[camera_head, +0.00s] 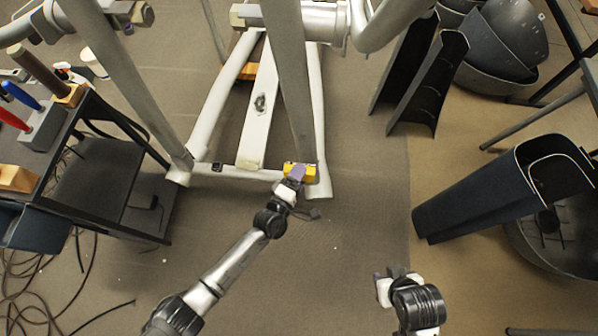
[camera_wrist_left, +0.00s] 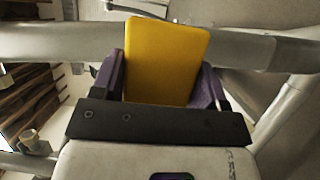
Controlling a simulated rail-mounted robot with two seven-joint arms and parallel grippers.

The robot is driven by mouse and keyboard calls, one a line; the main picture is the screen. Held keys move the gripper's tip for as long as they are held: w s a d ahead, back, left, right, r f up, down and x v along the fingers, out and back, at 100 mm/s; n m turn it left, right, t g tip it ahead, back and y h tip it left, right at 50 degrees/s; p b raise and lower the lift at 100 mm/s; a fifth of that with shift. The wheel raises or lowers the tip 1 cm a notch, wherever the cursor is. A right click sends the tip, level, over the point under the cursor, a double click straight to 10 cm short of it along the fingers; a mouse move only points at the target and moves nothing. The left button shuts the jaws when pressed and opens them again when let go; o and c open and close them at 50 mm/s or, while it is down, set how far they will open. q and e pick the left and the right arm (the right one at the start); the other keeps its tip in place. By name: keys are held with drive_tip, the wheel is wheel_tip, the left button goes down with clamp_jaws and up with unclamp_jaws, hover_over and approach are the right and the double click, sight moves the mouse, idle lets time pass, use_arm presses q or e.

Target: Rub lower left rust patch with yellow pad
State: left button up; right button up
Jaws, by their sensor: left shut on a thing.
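My left gripper (camera_head: 296,177) is shut on a yellow pad (camera_head: 304,170) at the lower right corner of the grey-white elliptical frame (camera_head: 240,172). In the left wrist view the yellow pad (camera_wrist_left: 167,62) stands upright between the purple fingers of my left gripper (camera_wrist_left: 165,82). The pad overlaps a grey frame tube (camera_wrist_left: 245,50) behind it; whether they touch cannot be told. No rust patch can be made out; one may be hidden behind the pad. My right gripper (camera_head: 381,287) hangs low at the right, away from the frame, and its finger gap is unclear.
A dark cart (camera_head: 90,180) with tools stands at the left, with loose cables (camera_head: 40,275) on the floor below it. Dark cover panels (camera_head: 428,85) stand at the upper right, and another dark shell (camera_head: 490,200) lies at the right.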

sight(306, 135)
idle(0.3)
use_arm(q)
drive_tip(key=shift+w, duration=0.6)
drive_tip(key=shift+w+d+b, duration=0.15)
drive_tip(key=shift+w+b, duration=0.55)
drive_tip(key=shift+w, duration=0.7)
drive_tip(key=shift+w+d+b, duration=0.15)
drive_tip(key=shift+w+b, duration=0.5)
drive_tip(key=shift+w, duration=0.75)
drive_tip(key=shift+w+d+b, duration=0.1)
drive_tip(key=shift+w+b, duration=0.45)
drive_tip(key=shift+w, duration=0.45)
drive_tip(key=shift+r+p, duration=0.75)
drive_tip(key=r+p, duration=0.2)
drive_tip(key=shift+a+r+p, duration=0.25)
drive_tip(key=shift+r+p, duration=0.05)
drive_tip(key=shift+p, duration=0.1)
